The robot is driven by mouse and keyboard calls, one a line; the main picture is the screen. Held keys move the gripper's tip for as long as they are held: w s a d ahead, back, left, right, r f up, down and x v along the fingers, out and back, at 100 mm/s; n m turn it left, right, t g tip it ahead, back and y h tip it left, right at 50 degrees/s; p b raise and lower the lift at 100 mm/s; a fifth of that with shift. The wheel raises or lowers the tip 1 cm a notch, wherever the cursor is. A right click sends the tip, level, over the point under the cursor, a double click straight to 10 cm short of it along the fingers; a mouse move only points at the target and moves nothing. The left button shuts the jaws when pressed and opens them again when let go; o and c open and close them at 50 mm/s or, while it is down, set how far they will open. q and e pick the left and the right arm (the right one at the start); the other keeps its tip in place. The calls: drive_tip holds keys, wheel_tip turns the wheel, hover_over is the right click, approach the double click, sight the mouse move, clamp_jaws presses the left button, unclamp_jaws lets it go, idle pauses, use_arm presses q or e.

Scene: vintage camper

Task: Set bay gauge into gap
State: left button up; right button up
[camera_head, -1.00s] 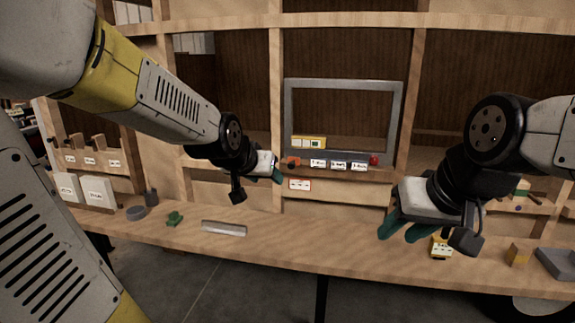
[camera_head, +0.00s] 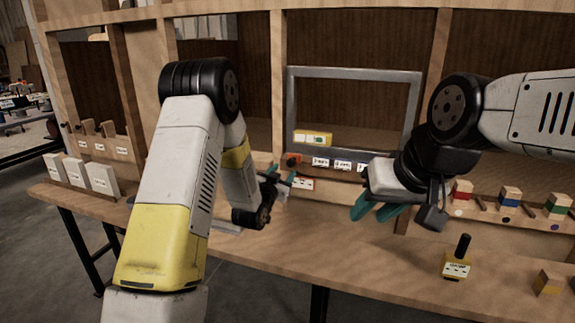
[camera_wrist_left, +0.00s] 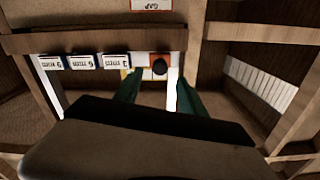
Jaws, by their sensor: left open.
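A small orange block with a black knob (camera_head: 292,159) sits at the left end of the row on the shelf under the grey frame. In the left wrist view its knob (camera_wrist_left: 159,67) lies between the fingertips of my left gripper (camera_head: 281,175), which is open and close to it; contact cannot be told. I cannot tell for sure that this block is the bay gauge. A red-edged card (camera_head: 303,184) below the shelf reads "GAP" upside down in the left wrist view (camera_wrist_left: 152,4).
Small white blocks labelled in mm (camera_head: 342,164) stand right of the orange block. A yellow level (camera_head: 313,138) lies within the grey frame (camera_head: 355,73). A yellow block with a black handle (camera_head: 457,266) stands on the bench. Coloured blocks (camera_head: 508,198) sit on the right shelf.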

sight(290, 164)
use_arm(q)
drive_tip(key=x, duration=0.6)
drive_tip(key=shift+w+d, duration=0.1)
drive_tip(key=shift+w, duration=0.2)
clamp_jaws()
idle(1.1)
